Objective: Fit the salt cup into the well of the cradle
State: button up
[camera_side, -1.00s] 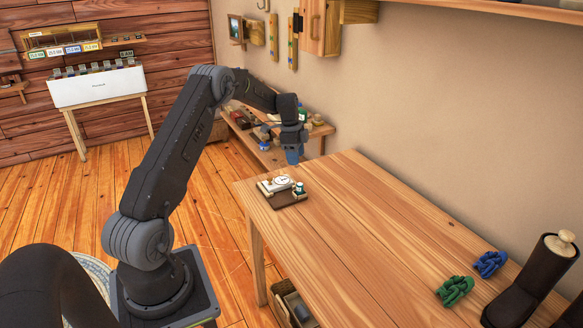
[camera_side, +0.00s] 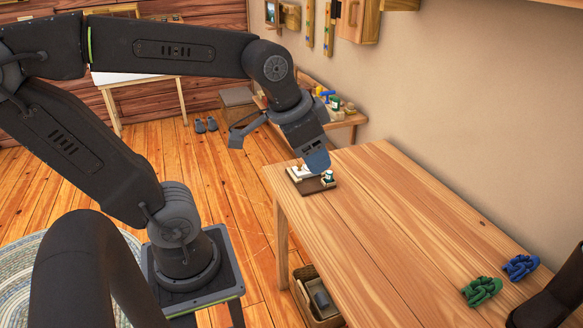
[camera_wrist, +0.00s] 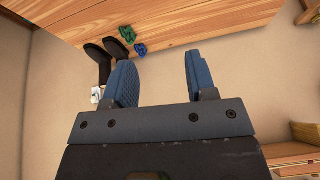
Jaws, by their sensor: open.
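A brown board (camera_side: 312,187) lies at the table's far left corner in the side view. A low white piece (camera_side: 300,173) and a small white-and-green cup-like piece (camera_side: 328,178) sit on it. I cannot tell for sure which is the salt cup and which the cradle, and the well is not visible. My gripper (camera_side: 318,165) hangs just above or behind these pieces, hiding part of the white one. In the wrist view my gripper (camera_wrist: 160,78) has its blue fingers wide apart with nothing between them. A small white thing (camera_wrist: 97,94) shows left of the left finger, partly hidden.
A green knot (camera_side: 481,290) and a blue knot (camera_side: 520,266) lie at the table's near right. A dark boot (camera_side: 550,305) stands beside them, cut off by the frame. The middle of the wooden table (camera_side: 390,215) is clear. A wall bounds its right side.

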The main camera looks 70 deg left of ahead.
jog(key=shift+n+t, duration=0.3)
jog(key=shift+n, duration=0.2)
jog(key=s, duration=0.1)
jog(key=s+d+f, duration=0.1)
jog(key=s, duration=0.2)
jog(key=shift+s+d+f, duration=0.2)
jog(key=shift+d+f, duration=0.1)
jog(key=shift+d, duration=0.05)
